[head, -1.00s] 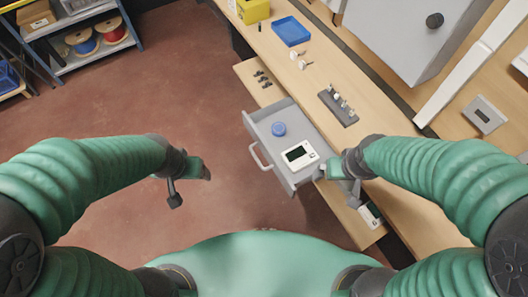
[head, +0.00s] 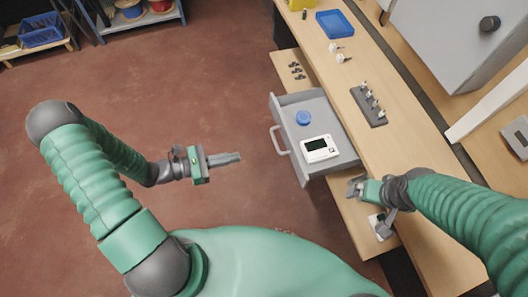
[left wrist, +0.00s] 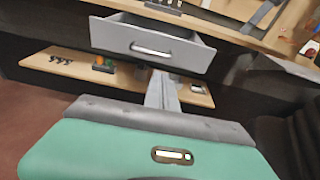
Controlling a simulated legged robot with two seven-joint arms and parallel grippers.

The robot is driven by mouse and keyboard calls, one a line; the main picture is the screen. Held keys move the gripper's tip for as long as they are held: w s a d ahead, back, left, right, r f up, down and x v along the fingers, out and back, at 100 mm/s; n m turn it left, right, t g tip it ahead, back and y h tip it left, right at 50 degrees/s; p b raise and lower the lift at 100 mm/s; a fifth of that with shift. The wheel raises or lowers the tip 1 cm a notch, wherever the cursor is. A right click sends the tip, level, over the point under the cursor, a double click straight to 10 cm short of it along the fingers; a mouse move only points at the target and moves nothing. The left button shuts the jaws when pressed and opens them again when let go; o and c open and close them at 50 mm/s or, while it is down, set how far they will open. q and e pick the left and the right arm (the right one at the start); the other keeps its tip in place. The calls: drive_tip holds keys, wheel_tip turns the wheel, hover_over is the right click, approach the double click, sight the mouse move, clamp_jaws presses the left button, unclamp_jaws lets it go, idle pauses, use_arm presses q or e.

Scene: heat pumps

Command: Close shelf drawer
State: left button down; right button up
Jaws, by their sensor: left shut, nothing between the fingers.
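The grey drawer (head: 281,110) stands pulled out from under the wooden bench, with its handle (head: 279,140) facing left. Inside it lie a blue round object (head: 303,118) and a white device with a dark screen (head: 319,148). The drawer front (left wrist: 147,46) and handle (left wrist: 151,50) also show in the left wrist view. My left gripper (head: 238,158) is shut and empty, to the left of the handle and apart from it. My right gripper (head: 352,187) is near the drawer's lower right corner, above the lower shelf; its fingers are too small to judge.
The wooden bench top (head: 345,80) carries a blue tray (head: 335,23) and a dark rack with several pegs (head: 369,105). A lower shelf (head: 287,66) holds several small dark parts. A grey cabinet (head: 435,40) stands at the right. The red-brown floor left of the drawer is clear.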

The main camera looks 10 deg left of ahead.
use_arm(q)
drive_tip(key=x, duration=0.4)
drive_tip(key=s+d+x, duration=0.1)
drive_tip(key=x, duration=0.2)
drive_tip(key=s+r+x, duration=0.1)
drive_tip(key=x, duration=0.3)
drive_tip(key=shift+w+d+p, duration=0.25)
drive_tip(key=shift+d+p, duration=0.05)
drive_tip(key=shift+d, duration=0.3)
approach(326, 139)
drive_tip(key=x, duration=0.9)
drive_tip(key=shift+d+r+p, duration=0.2)
drive_tip(key=shift+r+p, duration=0.2)
drive_tip(key=shift+w+d, duration=0.15)
drive_tip(key=shift+d, duration=0.05)
drive_tip(key=shift+w+r, duration=0.15)
use_arm(e)
drive_tip(key=shift+s+d+r, duration=0.15)
drive_tip(key=shift+d+r, duration=0.5)
drive_tip(key=shift+d, duration=0.25)
